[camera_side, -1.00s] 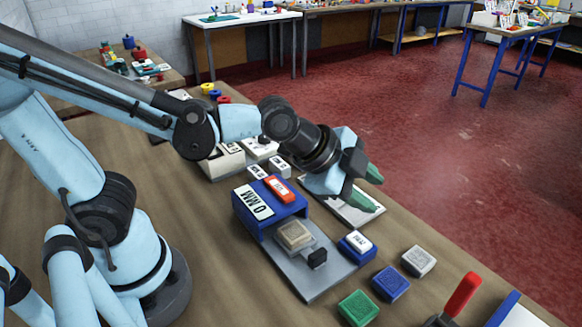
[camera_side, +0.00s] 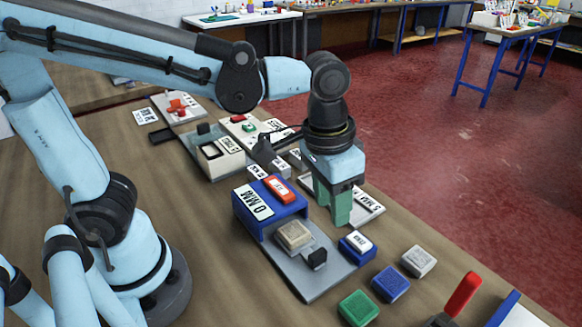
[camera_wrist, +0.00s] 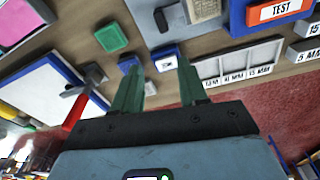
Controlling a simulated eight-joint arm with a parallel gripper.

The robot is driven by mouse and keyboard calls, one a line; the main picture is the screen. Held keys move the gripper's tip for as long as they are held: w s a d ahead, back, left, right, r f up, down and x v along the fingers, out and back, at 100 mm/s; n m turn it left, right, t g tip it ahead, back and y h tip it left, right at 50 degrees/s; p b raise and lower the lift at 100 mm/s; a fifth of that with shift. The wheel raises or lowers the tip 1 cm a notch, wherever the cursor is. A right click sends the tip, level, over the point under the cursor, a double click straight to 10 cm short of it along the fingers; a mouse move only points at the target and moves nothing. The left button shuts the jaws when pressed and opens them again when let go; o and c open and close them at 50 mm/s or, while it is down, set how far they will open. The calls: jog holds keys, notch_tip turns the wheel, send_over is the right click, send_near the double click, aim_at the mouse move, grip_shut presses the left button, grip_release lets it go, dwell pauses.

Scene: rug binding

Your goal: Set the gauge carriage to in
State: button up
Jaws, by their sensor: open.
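The gauge is a blue housing (camera_side: 290,206) marked "0 MM" with a red label, on a grey base plate (camera_side: 306,280). A carriage with a beige square pad (camera_side: 294,235) and a black knob (camera_side: 317,258) sits on the plate, outside the housing's front. In the wrist view the black knob (camera_wrist: 162,19) and the red TEST label (camera_wrist: 282,10) show near the top edge. My gripper (camera_side: 335,212) points down behind and right of the housing, its green fingers apart and empty. In the wrist view the gripper (camera_wrist: 158,82) shows clear space between its fingers.
A blue block with a white top (camera_side: 356,246) stands beside the plate's right edge. Blue (camera_side: 390,284), grey (camera_side: 419,261) and green (camera_side: 358,308) blocks lie nearer the front. A red handle (camera_side: 463,294) rises at front right. A white tray (camera_side: 365,208) lies behind my fingers.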

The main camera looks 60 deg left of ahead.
aim_at(318, 253)
jog(key=shift+s+a+f+n+g+y, duration=0.1)
jog(key=shift+s+f+n+g, duration=0.2)
jog(key=shift+f, duration=1.55)
jog(key=shift+s+a+f+n+g+y, duration=0.15)
jog(key=shift+f+n, duration=0.3)
jog(key=shift+f, duration=1.45)
jog(key=shift+s+f+n+g+y, duration=0.15)
jog(key=shift+s+f+n, duration=0.15)
jog(key=shift+f, duration=1.55)
grip_shut()
